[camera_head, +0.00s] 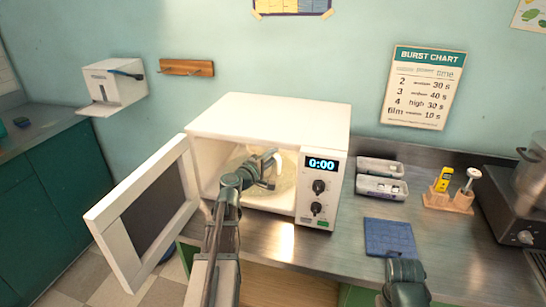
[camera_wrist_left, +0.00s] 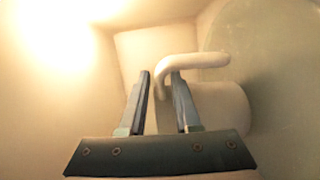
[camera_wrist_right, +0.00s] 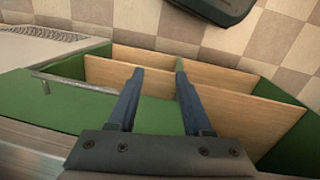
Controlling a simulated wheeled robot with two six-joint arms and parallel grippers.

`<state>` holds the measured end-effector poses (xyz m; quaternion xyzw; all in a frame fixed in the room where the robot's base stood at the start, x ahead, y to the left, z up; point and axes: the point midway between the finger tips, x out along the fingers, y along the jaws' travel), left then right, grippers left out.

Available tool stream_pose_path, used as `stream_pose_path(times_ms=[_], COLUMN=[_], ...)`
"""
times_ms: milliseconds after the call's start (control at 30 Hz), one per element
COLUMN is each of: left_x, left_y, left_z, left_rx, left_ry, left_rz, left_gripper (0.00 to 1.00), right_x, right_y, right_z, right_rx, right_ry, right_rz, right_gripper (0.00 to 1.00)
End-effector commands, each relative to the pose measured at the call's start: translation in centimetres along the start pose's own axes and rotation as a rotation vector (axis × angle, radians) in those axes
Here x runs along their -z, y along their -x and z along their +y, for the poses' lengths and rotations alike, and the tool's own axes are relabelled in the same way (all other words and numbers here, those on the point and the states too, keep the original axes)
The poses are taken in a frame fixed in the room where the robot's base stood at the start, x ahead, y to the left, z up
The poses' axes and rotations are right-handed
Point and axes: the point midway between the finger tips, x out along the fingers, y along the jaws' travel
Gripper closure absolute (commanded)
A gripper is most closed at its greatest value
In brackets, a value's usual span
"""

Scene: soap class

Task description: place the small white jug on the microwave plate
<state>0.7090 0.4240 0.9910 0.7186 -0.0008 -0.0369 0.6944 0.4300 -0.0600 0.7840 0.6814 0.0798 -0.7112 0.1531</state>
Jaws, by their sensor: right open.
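The small white jug (camera_wrist_left: 205,105) is inside the microwave, and its handle (camera_wrist_left: 200,62) curves in between the fingertips of my left gripper (camera_wrist_left: 160,80), which is closed in on it. In the head view my left gripper (camera_head: 262,165) reaches through the open door, and the arm and gripper hide most of the jug. The pale round microwave plate (camera_wrist_left: 290,90) is beside the jug's base in the left wrist view; I cannot tell whether they touch. My right gripper (camera_wrist_right: 160,85) is open and empty, in front of the counter.
The microwave (camera_head: 270,115) stands on the metal counter with its door (camera_head: 150,215) swung open to the left. A blue mat (camera_head: 390,238), grey trays (camera_head: 380,188) and a wooden holder (camera_head: 448,202) lie to its right.

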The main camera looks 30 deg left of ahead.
Motion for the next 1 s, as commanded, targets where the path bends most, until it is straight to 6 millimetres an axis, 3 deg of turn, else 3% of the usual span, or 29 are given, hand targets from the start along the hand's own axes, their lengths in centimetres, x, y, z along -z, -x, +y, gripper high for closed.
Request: stream_pose_path(times_ms=[400,800,1000], left_x=[0.0,-0.1,-0.1], left_y=[0.0,7.8,10.7], left_z=[0.5,0.3,0.3], left_rx=[0.0,0.0,0.0], left_ry=[0.0,0.0,0.0], left_rz=[0.0,0.003,0.002], left_gripper=[0.56,0.56,0.56], right_x=[0.0,0.0,-0.1], right_y=[0.5,0.7,0.8], right_z=[0.1,0.1,0.1], right_rx=[0.0,0.0,0.0], right_ry=[0.0,0.0,0.0], right_rz=[0.0,0.0,0.0], right_gripper=[0.5,0.5,0.5])
